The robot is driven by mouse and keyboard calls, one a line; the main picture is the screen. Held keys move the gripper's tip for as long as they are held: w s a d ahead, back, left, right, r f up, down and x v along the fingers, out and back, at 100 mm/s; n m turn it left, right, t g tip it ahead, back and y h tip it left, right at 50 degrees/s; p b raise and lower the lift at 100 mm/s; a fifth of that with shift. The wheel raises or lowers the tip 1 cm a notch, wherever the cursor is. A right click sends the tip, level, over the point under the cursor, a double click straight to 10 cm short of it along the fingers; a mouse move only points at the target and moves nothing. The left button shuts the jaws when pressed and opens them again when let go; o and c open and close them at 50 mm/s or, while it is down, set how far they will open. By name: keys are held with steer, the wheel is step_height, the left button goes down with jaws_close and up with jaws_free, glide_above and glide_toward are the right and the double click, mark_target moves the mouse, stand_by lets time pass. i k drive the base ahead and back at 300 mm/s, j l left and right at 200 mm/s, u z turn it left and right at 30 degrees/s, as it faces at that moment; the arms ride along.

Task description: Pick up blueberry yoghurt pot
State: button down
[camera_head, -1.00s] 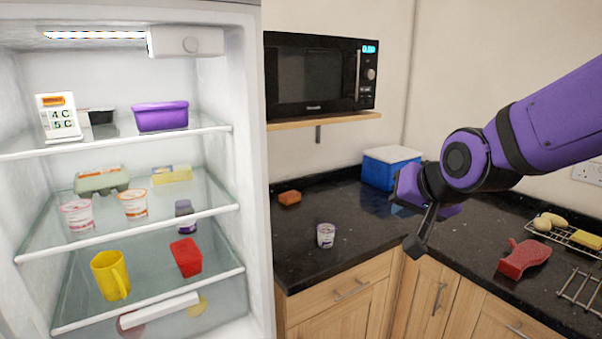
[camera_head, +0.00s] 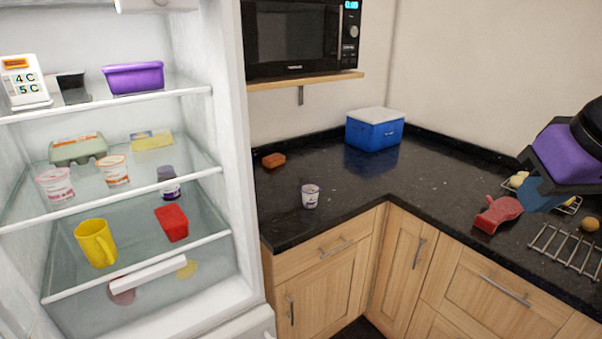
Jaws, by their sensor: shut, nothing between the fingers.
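A small white yoghurt pot with a purple print (camera_head: 310,196), which looks like the blueberry one, stands upright on the black granite worktop (camera_head: 340,210), left of the corner. My gripper (camera_head: 536,186) is at the right edge of the picture, above the right-hand worktop and far to the right of the pot. It is shut and empty; its fingers are seen only in part. Two other yoghurt pots, one pink (camera_head: 55,183) and one orange (camera_head: 114,170), stand on the middle fridge shelf.
A blue cool box (camera_head: 374,129) stands in the corner. A brown sponge-like block (camera_head: 273,160) lies behind the pot. A microwave (camera_head: 304,38) sits on a shelf above. The worktop around the pot is clear.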

mark_target(310, 192)
steer(key=i+l+u, duration=0.15)
steer(key=i+u, duration=0.35)
steer(key=i+l+u, duration=0.35)
steer(key=i+u, duration=0.15)
